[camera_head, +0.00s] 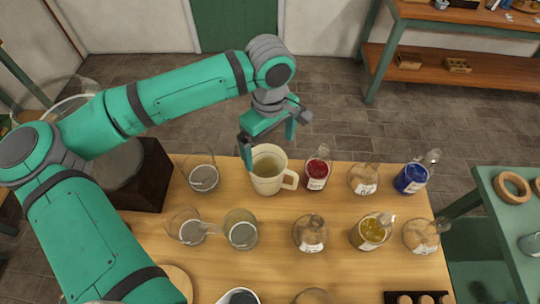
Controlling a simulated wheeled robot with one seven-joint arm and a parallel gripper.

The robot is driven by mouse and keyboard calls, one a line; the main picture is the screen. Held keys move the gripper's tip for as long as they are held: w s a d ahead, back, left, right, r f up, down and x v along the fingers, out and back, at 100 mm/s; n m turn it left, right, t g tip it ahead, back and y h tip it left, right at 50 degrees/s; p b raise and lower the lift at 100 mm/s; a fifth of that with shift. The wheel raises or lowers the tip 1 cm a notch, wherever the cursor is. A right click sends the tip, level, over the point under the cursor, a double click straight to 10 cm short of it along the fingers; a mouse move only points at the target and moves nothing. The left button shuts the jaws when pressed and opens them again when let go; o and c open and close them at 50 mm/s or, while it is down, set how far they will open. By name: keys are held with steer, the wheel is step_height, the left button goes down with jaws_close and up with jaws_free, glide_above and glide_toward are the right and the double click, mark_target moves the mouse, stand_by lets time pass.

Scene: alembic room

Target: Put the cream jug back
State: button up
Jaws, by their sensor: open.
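The cream jug (270,172) stands upright near the far edge of the wooden table, with its handle toward the right. Its inside looks empty or holds a pale content; I cannot tell which. My gripper (269,150) is open over the jug's far side, with one finger at the jug's left rim and the other beyond it to the right. I cannot tell whether a finger touches the jug.
A red bottle (317,172) stands close right of the jug. A glass beaker (202,175) stands to its left, and another glass (241,232) is in front. A blue bottle (411,178) and yellow bottle (372,232) stand farther right. A dark block (150,175) is at left.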

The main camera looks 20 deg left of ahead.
steer(key=shift+r, duration=1.6)
